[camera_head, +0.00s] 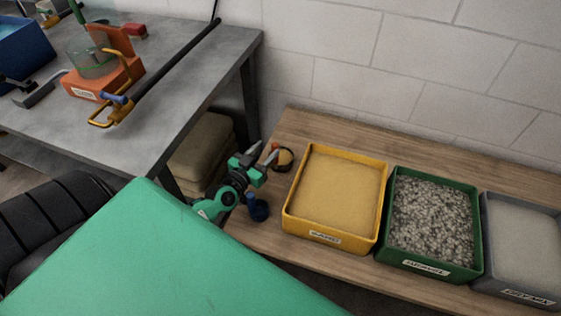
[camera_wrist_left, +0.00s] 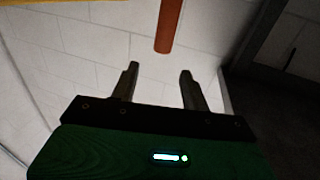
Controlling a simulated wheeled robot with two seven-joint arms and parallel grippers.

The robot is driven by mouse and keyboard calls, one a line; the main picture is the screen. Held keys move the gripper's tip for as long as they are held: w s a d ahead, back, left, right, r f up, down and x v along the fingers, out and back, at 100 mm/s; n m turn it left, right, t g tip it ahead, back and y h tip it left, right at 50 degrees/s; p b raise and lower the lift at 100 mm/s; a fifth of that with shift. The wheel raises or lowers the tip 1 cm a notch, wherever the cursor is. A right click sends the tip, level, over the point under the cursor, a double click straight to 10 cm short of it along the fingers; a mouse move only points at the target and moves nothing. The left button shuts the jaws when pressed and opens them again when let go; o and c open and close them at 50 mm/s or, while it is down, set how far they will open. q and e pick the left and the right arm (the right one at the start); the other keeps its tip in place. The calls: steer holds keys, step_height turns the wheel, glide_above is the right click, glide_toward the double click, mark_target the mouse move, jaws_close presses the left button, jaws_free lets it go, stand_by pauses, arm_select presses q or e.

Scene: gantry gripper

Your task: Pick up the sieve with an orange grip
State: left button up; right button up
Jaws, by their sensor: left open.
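The sieve (camera_head: 286,158) is a small round, dark-rimmed thing at the left end of the wooden bench, partly hidden by my gripper. Its orange grip (camera_head: 274,148) shows beside my fingers. In the left wrist view an orange-brown rod, which looks like the grip (camera_wrist_left: 168,32), comes down from the top. Its end lies just beyond and between the fingertips as seen there. My left gripper (camera_head: 262,152) is open and empty beside the sieve, and its two dark fingers also show in the left wrist view (camera_wrist_left: 158,72). My right gripper is not in view.
A dark blue cup-like thing (camera_head: 258,209) is near my left wrist. A yellow sand tray (camera_head: 289,222), a green gravel tray (camera_head: 428,269) and a grey tray (camera_head: 487,240) stand to the right. A grey table (camera_head: 180,110) with tools is at left; a white block wall (camera_head: 400,60) is behind.

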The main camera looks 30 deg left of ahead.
mark_target(273, 149)
arm_select(q)
step_height(273, 149, down, 3)
steer(key=shift+b, duration=0.55)
steer(key=shift+w, duration=3.7)
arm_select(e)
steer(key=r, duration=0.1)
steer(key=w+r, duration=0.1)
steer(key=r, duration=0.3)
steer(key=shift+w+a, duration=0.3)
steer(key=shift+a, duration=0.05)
arm_select(q)
steer(key=shift+d, duration=0.1)
steer(key=c, duration=1)
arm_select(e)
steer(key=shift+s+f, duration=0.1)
